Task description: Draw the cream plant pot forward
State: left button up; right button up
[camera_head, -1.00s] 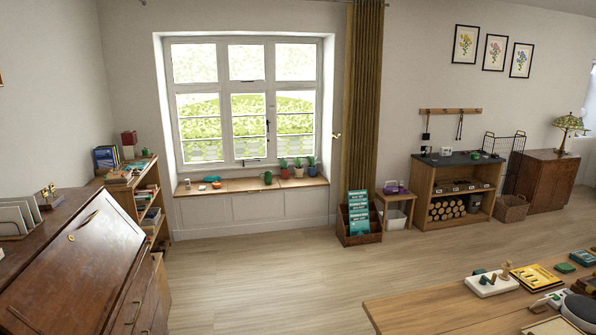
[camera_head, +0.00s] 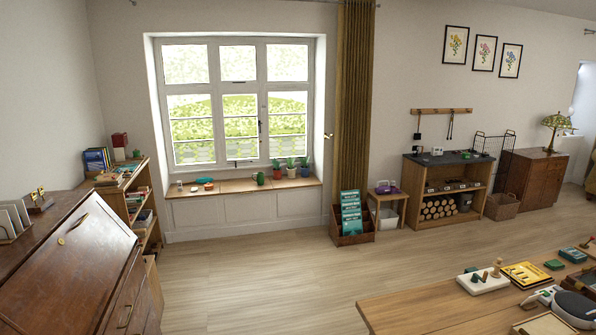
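The cream plant pot (camera_head: 291,172) stands upright on the wooden window seat (camera_head: 236,187), below the right part of the window. It holds a green plant and is small in this view. A reddish terracotta pot (camera_head: 277,173) stands close on its left, and a blue pot (camera_head: 305,171) close on its right. Both also hold green plants. Neither of my grippers is in view.
A green mug (camera_head: 260,179) stands left of the pots. A crate of teal booklets (camera_head: 352,228) stands on the floor right of the seat. A wooden table (camera_head: 420,311) fills the lower right, and a dark wooden bureau (camera_head: 75,270) the lower left. Open floor lies between.

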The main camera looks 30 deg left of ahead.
aim_at(291, 168)
jog(key=i+j+u, duration=0.3)
jog(key=i, duration=0.15)
jog(key=i+j+u, duration=0.2)
jog(key=i+u, duration=0.15)
jog(key=i, duration=0.15)
jog(key=i+u, duration=0.3)
jog(key=i, duration=3.8)
jog(key=i+j, duration=0.1)
jog(key=i, duration=0.3)
jog(key=i+j+z, duration=0.15)
jog(key=i, duration=0.3)
jog(key=i+j, duration=0.15)
jog(key=i, duration=0.25)
jog(key=i+j+z, duration=0.1)
jog(key=i, duration=0.3)
jog(key=i+j+z, duration=0.25)
jog(key=i+z, duration=0.25)
jog(key=i+j+z, duration=0.45)
jog(key=i+j, duration=0.05)
jog(key=i, duration=0.05)
